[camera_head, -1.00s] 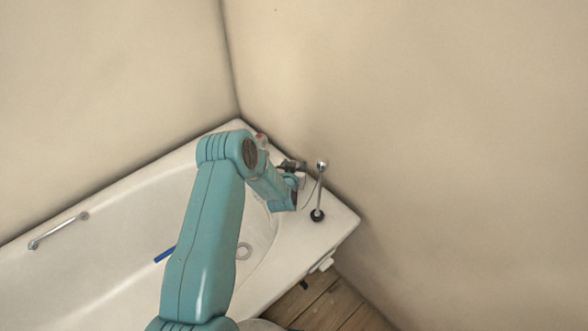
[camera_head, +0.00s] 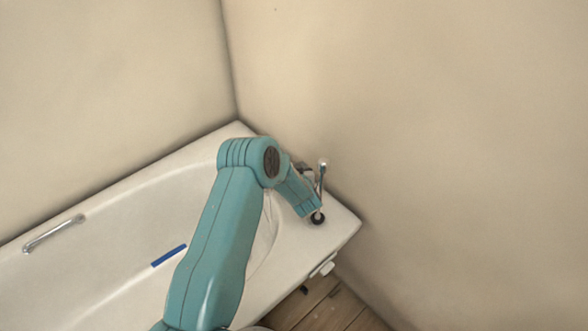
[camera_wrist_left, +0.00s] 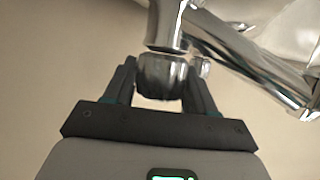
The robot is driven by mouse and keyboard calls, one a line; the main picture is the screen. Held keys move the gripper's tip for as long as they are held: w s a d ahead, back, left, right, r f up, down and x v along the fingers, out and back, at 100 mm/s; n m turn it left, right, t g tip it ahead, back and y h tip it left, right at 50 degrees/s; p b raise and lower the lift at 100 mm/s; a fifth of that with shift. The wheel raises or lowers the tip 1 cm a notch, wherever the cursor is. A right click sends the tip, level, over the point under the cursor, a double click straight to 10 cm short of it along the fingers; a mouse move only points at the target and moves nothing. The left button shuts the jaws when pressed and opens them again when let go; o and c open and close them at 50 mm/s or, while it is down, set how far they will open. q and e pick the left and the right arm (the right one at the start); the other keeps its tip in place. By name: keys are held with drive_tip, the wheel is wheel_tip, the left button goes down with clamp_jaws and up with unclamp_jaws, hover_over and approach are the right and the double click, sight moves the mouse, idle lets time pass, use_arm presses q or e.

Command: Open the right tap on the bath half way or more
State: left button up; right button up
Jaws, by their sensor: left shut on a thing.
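In the left wrist view my left gripper (camera_wrist_left: 160,82) is shut on a ribbed chrome tap handle (camera_wrist_left: 164,70), with one dark finger on each side of it. A chrome tap body (camera_wrist_left: 168,22) continues past the handle, and a chrome pipe (camera_wrist_left: 255,68) slants away to the right. In the head view the white bath (camera_head: 110,255) stands in the corner, and my left arm reaches over it to the fittings at its far right end. My right gripper is not in view.
Walls enclose the back and right. A grab rail (camera_head: 52,235) and a blue strip (camera_head: 169,256) are on the bath. Wooden floor (camera_head: 330,305) shows at bottom right.

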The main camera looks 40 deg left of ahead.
use_arm(q)
drive_tip(key=o, duration=0.9)
drive_tip(key=shift+o, duration=0.2)
drive_tip(key=shift+r+t, duration=0.1)
drive_tip(key=shift+t, duration=0.2)
